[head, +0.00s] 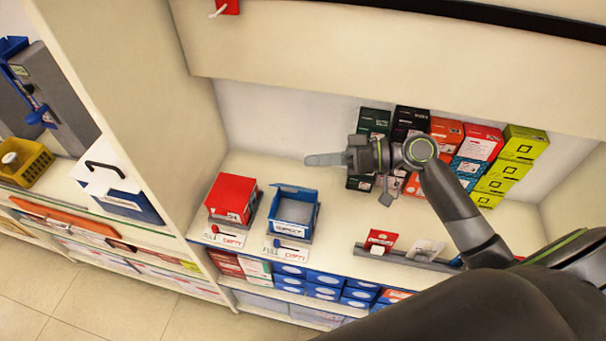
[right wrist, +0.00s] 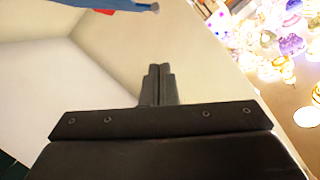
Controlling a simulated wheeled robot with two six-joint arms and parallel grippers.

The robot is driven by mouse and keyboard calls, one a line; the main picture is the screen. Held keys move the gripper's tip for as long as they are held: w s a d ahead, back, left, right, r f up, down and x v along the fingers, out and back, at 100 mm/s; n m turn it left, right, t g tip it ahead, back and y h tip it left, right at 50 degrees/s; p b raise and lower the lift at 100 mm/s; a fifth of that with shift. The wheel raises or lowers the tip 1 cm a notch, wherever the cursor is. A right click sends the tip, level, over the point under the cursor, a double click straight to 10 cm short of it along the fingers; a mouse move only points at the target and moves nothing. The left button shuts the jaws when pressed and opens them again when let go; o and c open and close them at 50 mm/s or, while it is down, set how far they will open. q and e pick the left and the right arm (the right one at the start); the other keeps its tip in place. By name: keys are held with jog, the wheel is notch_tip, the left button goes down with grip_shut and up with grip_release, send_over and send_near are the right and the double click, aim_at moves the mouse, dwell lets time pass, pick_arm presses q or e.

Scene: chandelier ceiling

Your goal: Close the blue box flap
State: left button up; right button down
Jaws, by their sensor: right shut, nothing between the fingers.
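The blue box (head: 293,213) stands on the white shelf beside a red box, with its top open. Its blue flap (head: 295,191) stands up at the back edge, and the grey inside shows. My right gripper (head: 308,160) is shut and empty, above and behind the box, to the right of the flap's left corner in the head view and pointing left. In the right wrist view the shut fingers (right wrist: 158,84) are in front of a pale wall. A blurred blue strip (right wrist: 85,4) at the top edge may be the flap. My left gripper is not in view.
The red box (head: 232,197) stands close on the left. Stacked coloured cartons (head: 468,142) fill the back right of the shelf. A side panel (head: 180,110) rises at the left, and an upper panel (head: 300,45) overhangs the back. A grey holder (head: 405,258) stands at the front.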

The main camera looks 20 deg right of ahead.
aim_at(303, 191)
jog(key=p+x, duration=0.1)
jog(key=x, duration=0.2)
jog(key=shift+s, duration=0.15)
jog(key=s+f, duration=0.1)
jog(key=s+a+f+p, duration=0.1)
jog(key=shift+f, duration=0.4)
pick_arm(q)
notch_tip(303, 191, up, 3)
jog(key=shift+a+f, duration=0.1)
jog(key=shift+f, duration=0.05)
pick_arm(e)
jog(key=shift+a+f, duration=0.1)
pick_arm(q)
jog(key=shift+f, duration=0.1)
pick_arm(e)
jog(key=shift+w, duration=0.1)
